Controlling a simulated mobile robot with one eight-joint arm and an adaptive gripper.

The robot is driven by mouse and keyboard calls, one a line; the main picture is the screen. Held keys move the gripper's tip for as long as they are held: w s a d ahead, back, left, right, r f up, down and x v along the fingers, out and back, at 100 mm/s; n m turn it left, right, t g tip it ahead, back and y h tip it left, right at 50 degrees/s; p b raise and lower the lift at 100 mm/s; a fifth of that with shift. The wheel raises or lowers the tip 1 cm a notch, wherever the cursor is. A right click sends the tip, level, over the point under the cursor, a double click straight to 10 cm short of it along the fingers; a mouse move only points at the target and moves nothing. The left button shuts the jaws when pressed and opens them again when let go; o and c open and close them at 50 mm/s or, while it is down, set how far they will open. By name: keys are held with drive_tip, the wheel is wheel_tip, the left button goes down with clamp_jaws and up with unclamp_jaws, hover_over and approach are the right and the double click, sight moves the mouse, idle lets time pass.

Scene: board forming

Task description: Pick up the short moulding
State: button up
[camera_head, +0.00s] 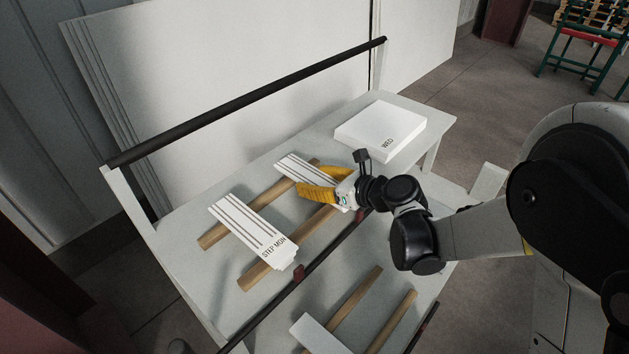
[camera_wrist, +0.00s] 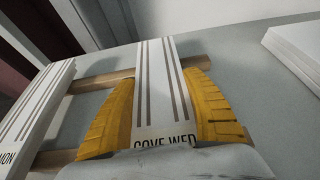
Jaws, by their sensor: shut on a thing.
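My gripper (camera_head: 312,184) has its yellow fingers shut around the white moulding marked COVE WED (camera_head: 293,164). In the wrist view one finger is on each side of this grooved moulding (camera_wrist: 156,75), and its label is partly cut off by my gripper's body. It looks to lie across two wooden rails; I cannot tell whether it is lifted clear of them. A second white grooved moulding marked STEP MON (camera_head: 246,224) lies across the same rails to the left. It also shows at the left of the wrist view (camera_wrist: 38,105).
The wooden rails (camera_head: 226,228) rest on a pale table (camera_head: 215,275). A dark bar (camera_head: 255,95) spans above the back edge. Another white piece (camera_head: 318,335) lies on front rails.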

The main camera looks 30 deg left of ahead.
sight(316, 179)
drive_tip(key=shift+r+p, duration=0.35)
drive_tip(key=shift+r, duration=0.2)
drive_tip(key=r, duration=0.1)
drive_tip(key=r+p, duration=0.2)
drive_tip(key=shift+d+r, duration=0.3)
drive_tip(key=shift+r, duration=0.1)
drive_tip(key=r+p+v, duration=0.1)
drive_tip(key=p+v, duration=0.2)
drive_tip(key=v, duration=0.9)
drive_tip(key=shift+r+p, duration=0.3)
drive_tip(key=shift+p, duration=0.05)
